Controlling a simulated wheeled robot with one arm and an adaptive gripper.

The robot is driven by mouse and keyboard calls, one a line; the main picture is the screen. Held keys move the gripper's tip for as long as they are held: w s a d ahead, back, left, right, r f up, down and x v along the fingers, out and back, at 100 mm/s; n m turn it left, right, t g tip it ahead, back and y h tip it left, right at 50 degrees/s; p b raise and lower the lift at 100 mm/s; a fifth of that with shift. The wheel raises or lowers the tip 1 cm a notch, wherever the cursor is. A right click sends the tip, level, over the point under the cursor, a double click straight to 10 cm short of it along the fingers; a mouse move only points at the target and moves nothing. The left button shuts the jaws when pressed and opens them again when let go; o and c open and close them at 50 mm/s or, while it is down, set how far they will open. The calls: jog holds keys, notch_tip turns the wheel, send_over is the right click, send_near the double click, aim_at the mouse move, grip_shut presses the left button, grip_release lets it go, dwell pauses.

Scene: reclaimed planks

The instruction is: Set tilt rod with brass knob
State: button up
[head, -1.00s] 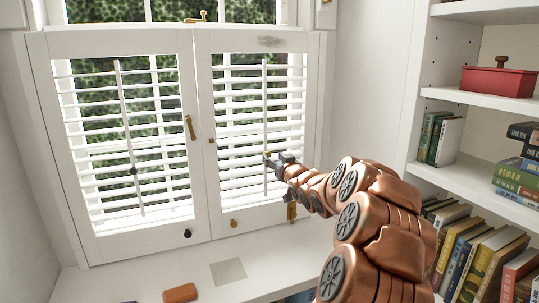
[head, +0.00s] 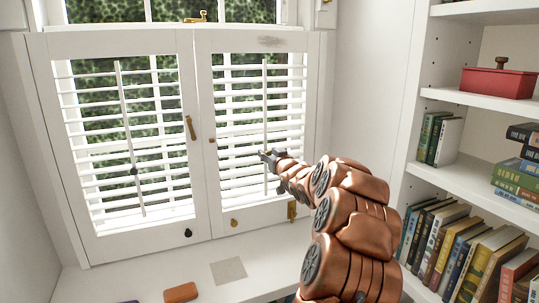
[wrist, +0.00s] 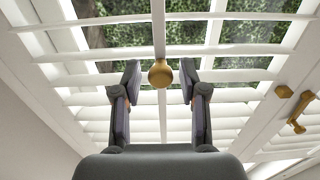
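The tilt rod (head: 265,95) is a thin white upright bar on the right shutter panel; it also shows in the wrist view (wrist: 158,28). Its round brass knob (wrist: 160,73) is clear in the wrist view. In the head view the knob cannot be made out behind my gripper. My gripper (head: 266,156) is at the front of the right panel, at about mid-height. In the wrist view my gripper (wrist: 160,82) is open, with one finger on each side of the knob. Gaps show between the knob and both fingers, and nothing is held.
The left panel has its own rod with a dark knob (head: 134,171). A brass latch (head: 191,128) sits between the panels. White slats (head: 235,185) lie close behind the rod. An orange-brown block (head: 180,292) lies on the sill. A bookshelf (head: 470,180) stands on the right.

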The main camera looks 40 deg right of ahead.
grip_shut()
dwell(0.3)
notch_tip(320, 180, down, 4)
jog(key=shift+f+b, duration=0.2)
jog(key=shift+b, duration=0.8)
jog(key=shift+o, duration=1.1)
grip_release()
jog(key=shift+d+f, duration=0.15)
jog(key=shift+s, duration=0.1)
